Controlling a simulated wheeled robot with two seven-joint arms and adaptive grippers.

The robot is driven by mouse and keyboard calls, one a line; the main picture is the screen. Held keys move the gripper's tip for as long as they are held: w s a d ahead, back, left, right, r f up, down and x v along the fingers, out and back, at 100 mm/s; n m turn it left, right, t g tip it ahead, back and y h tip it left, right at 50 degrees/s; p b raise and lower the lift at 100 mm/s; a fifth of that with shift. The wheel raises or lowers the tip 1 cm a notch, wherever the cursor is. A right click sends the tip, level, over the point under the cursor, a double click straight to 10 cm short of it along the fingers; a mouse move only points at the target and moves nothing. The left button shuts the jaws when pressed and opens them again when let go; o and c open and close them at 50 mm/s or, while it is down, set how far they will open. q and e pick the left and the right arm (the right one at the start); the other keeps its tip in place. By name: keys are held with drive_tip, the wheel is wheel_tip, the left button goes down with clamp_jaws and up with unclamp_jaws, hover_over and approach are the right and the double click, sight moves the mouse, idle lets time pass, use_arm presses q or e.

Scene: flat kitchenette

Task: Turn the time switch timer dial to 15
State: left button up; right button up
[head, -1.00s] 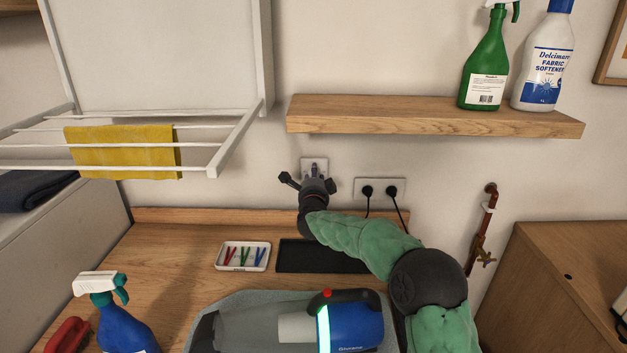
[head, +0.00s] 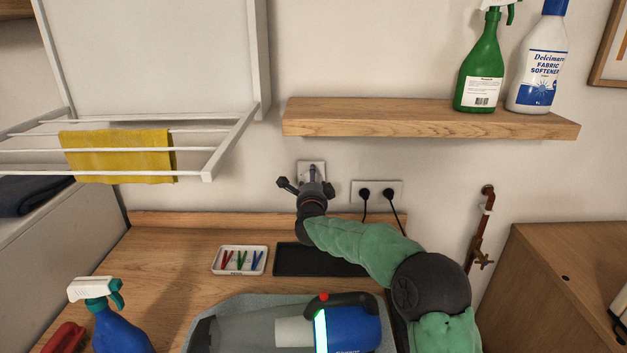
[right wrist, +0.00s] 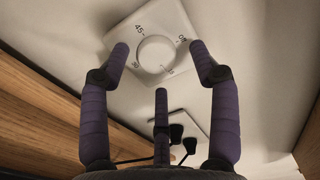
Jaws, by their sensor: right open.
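The time switch timer (right wrist: 178,22) is a white square plate on the wall with a round white dial (right wrist: 155,53) in its middle. In the head view the timer (head: 311,168) is mostly hidden behind my right gripper (head: 308,185). My right gripper (right wrist: 160,62) is open and empty, its dark purple fingers spread to both sides of the dial and below it, with no clear contact. My left gripper is out of view.
A double socket (head: 376,191) with two black plugs is right of the timer. A wooden shelf (head: 430,119) with bottles is above. A drying rack (head: 210,172) with a yellow cloth is at the left. The counter below holds a clip tray (head: 240,261), black mat (head: 305,261) and vacuum (head: 345,328).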

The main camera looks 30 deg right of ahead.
drive_tip(key=v, duration=1.1)
drive_tip(key=shift+d+r, duration=0.15)
drive_tip(key=shift+r, duration=0.05)
